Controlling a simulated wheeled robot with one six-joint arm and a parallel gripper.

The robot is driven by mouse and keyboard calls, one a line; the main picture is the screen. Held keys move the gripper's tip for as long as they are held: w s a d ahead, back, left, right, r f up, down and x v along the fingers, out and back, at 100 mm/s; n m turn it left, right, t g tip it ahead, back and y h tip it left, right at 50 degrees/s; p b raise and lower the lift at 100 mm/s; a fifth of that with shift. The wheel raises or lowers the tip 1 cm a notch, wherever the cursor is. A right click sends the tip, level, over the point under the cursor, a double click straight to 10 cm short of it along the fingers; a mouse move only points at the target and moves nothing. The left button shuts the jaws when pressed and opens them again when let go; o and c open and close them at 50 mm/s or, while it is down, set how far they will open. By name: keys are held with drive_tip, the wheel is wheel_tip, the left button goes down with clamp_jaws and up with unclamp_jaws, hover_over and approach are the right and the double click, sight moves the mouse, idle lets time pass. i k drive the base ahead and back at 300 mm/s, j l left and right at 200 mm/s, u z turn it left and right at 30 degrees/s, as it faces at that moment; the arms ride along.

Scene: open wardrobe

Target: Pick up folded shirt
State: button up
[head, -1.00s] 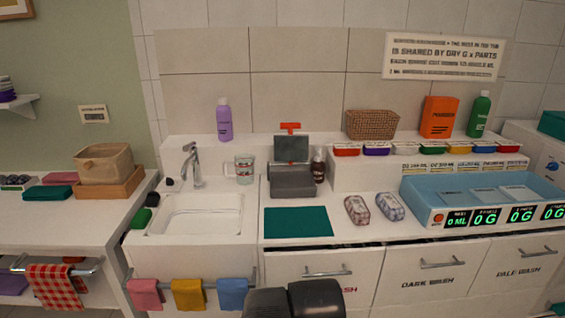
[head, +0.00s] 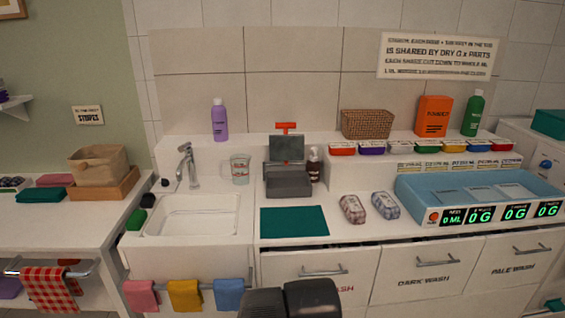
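Two small patterned bundles lie side by side on the white counter. One is reddish and white (head: 352,208), the other bluish and white (head: 386,205); I cannot tell whether either is a folded shirt. A folded teal cloth (head: 41,195) and a folded pink cloth (head: 55,180) lie on the left table. A dark, rounded part of my arm shows at the bottom middle edge, below and in front of the counter. My gripper's fingertips are not in view, and nothing held can be seen.
A flat teal mat (head: 294,221) lies between the sink (head: 197,215) and the bundles. A blue tray (head: 440,188) with displays stands at right. A grey press-like device (head: 288,180) stands behind the mat. Towels hang on a front rail, and drawers are below.

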sight(387, 207)
drive_tip(key=i+l+u, duration=0.1)
drive_tip(key=l, duration=0.25)
drive_tip(key=i+l+u, duration=0.1)
drive_tip(key=l, duration=0.3)
drive_tip(key=i+l+u, duration=0.1)
drive_tip(key=i+l, duration=0.15)
drive_tip(key=l, duration=0.15)
drive_tip(key=i+l+u, duration=0.1)
drive_tip(key=l, duration=0.3)
drive_tip(key=i+l+u, duration=0.1)
drive_tip(key=l, duration=0.35)
